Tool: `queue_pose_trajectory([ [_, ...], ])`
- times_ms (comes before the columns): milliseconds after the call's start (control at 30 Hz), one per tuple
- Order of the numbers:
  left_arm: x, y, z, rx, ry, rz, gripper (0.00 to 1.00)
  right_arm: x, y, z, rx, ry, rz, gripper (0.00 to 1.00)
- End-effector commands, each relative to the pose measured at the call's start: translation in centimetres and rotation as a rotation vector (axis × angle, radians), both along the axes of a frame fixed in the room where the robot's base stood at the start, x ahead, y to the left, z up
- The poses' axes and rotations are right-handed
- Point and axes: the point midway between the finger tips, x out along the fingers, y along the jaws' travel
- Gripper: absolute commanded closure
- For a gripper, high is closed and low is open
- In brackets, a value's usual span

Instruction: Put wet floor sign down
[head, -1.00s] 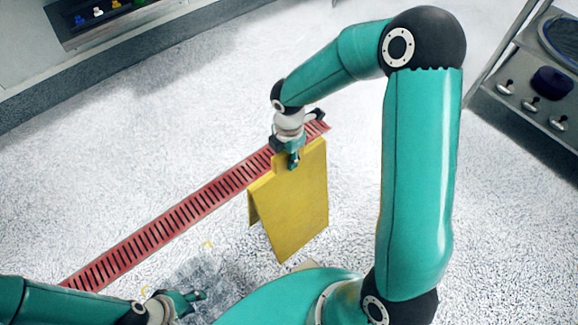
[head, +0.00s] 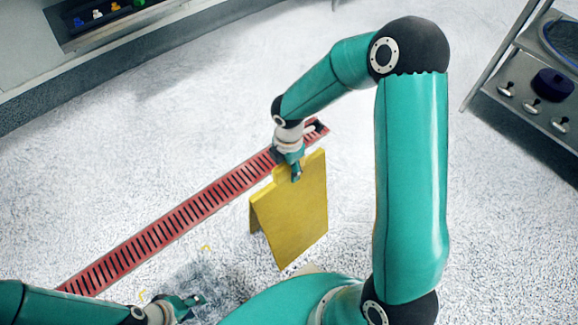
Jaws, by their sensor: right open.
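The yellow wet floor sign (head: 297,215) is spread in an A-shape and upright in the middle of the head view. Its lower edges are at or close to the floor; I cannot tell if all of them touch. My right gripper (head: 296,172) is at the sign's top edge, pointing down, with its jaws open. One finger shows in front of the yellow panel; the other is hidden. My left gripper (head: 190,301) is low at the lower left, away from the sign, with nothing visible in it. Its finger gap is too small to judge.
A red slotted floor drain (head: 170,230) runs diagonally behind the sign. A dark wet patch (head: 205,275) lies on the pale floor near my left gripper. A metal unit with knobs (head: 532,105) stands at right, a counter (head: 30,65) at upper left.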

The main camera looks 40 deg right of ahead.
Motion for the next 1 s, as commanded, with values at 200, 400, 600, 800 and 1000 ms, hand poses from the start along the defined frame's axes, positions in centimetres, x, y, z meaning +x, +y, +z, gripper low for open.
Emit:
queue_pose_trajectory([
  [200,0.0,0.0,0.7,0.000,0.000,0.000,0.60,0.1,0.0,1.7,-0.002,-0.004,0.000,0.51],
  [400,0.0,0.0,2.1,0.000,0.000,0.000,0.60,0.1,0.0,5.5,-0.001,-0.004,-0.001,0.51],
  [600,0.0,0.0,3.3,0.000,0.000,0.000,0.60,0.1,0.0,9.4,-0.001,-0.004,0.001,0.51],
  [800,0.0,0.0,3.8,0.000,0.000,0.000,0.60,0.0,0.0,11.6,-0.001,-0.001,0.001,0.51],
  [1000,0.0,0.0,3.8,0.000,0.000,0.000,0.60,0.0,0.0,12.1,0.000,0.000,0.000,0.51],
])
